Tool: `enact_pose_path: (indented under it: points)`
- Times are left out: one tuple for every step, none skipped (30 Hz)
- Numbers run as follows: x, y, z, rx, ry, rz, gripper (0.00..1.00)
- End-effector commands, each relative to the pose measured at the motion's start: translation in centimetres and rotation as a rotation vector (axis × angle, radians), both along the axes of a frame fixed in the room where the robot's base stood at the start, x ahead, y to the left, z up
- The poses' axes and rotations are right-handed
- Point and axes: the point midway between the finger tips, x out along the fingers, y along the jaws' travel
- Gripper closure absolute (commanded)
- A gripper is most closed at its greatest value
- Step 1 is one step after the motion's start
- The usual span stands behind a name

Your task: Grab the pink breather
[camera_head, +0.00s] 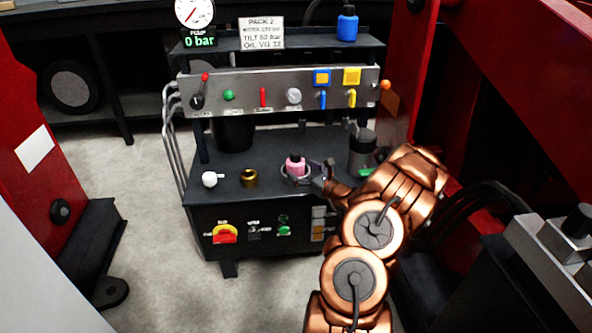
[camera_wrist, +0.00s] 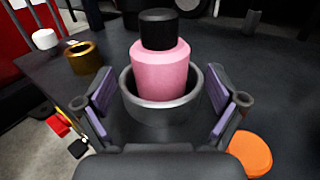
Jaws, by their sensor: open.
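The pink breather (camera_head: 295,165) has a black cap and stands upright in a dark round cup or ring (camera_head: 284,172) on the power unit's dark top. In the wrist view the pink breather (camera_wrist: 161,72) rises out of the ring (camera_wrist: 160,112), which hides its lower end. My gripper (camera_head: 308,175) is at the ring from the right. In the wrist view my gripper (camera_wrist: 162,110) is open, with one purple-padded finger on each side of the ring and breather. I see no clear contact between the pads and the breather.
A brass ring (camera_head: 249,178) and a white knob (camera_head: 210,179) stand to the left on the same top. A grey cylinder (camera_head: 362,150) stands behind right. Above is a panel (camera_head: 280,90) with levers. An orange round piece (camera_wrist: 250,153) shows near my right finger.

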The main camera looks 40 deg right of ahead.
Motion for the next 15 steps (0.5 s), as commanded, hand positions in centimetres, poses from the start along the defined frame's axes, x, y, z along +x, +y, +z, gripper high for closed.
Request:
enact_pose_path:
  points:
    - [0.6, 0.0, -0.2, -0.001, 0.000, 0.002, 0.05]
    - [0.9, -0.1, -0.1, -0.001, 0.000, 0.002, 0.05]
    - [1.3, 0.0, -0.1, -0.002, 0.000, 0.003, 0.05]
    - [1.8, 0.0, -0.2, -0.002, 0.001, 0.003, 0.05]
    - [2.1, -0.1, -0.1, -0.001, 0.001, 0.003, 0.05]
    - [2.5, -0.1, -0.1, 0.001, 0.001, 0.002, 0.05]
    - [2.7, -0.2, -0.1, 0.002, 0.001, 0.001, 0.05]
    - [2.9, -0.2, -0.1, 0.001, 0.001, 0.001, 0.05]
    - [3.0, -0.2, 0.0, 0.001, 0.001, 0.001, 0.05]
    - [3.1, -0.2, 0.0, 0.001, 0.001, 0.001, 0.05]
    - [3.2, -0.2, 0.0, 0.002, 0.001, 0.000, 0.05]
    - [3.2, -0.2, 0.0, 0.002, 0.001, 0.000, 0.05]
    - [3.2, -0.2, 0.1, 0.002, 0.001, 0.000, 0.05]
    - [3.2, -0.2, 0.1, 0.002, 0.001, 0.000, 0.05]
    - [3.2, -0.2, 0.1, 0.002, 0.001, 0.000, 0.05]
